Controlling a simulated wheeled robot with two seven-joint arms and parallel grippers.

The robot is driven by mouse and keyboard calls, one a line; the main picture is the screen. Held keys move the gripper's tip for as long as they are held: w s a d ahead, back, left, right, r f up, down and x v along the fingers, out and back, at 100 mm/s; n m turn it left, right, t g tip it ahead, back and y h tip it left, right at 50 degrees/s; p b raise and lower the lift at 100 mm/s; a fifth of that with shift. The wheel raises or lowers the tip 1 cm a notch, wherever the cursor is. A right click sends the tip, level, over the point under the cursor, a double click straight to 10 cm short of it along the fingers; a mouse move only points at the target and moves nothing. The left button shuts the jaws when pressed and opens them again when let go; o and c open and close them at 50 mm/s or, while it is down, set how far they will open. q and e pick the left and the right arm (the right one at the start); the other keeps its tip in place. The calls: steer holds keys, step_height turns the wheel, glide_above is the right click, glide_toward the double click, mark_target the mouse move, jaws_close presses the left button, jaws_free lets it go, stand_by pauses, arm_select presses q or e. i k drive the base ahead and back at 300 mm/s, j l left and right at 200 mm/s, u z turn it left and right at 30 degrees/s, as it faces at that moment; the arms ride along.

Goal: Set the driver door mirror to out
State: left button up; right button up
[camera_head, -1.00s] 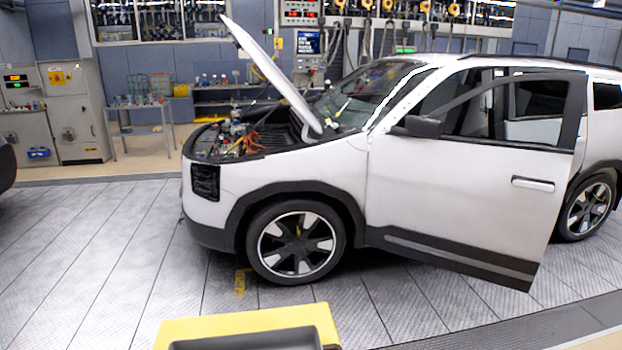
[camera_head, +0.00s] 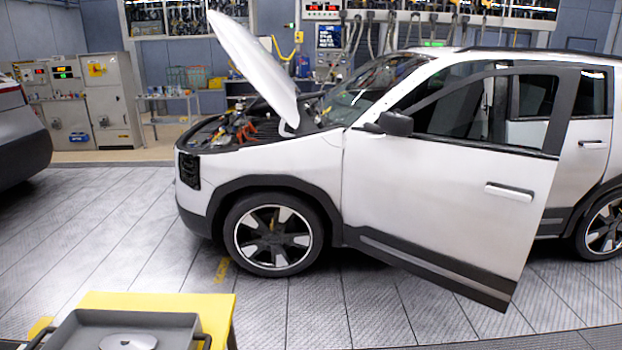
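The driver door mirror (camera_head: 396,123) is a dark housing at the front upper corner of the driver door (camera_head: 440,185). It sticks out from the door. The door is white with a dark lower band and stands open, swung out from the white car (camera_head: 290,165). Neither of my grippers shows in the head view. Nothing touches the mirror.
The car's hood (camera_head: 255,65) is raised over the open engine bay. A yellow cart (camera_head: 222,308) with a grey tray (camera_head: 178,328) stands at the bottom left. Another car (camera_head: 22,130) is at the left edge. The floor (camera_head: 90,230) before the car is clear.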

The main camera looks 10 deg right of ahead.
mark_target(394, 123)
steer(key=i+l, duration=0.25)
steer(key=l, duration=0.15)
steer(key=i+l+u, duration=0.1)
steer(key=i+l, duration=0.45)
steer(key=l, duration=0.25)
steer(key=u, duration=0.05)
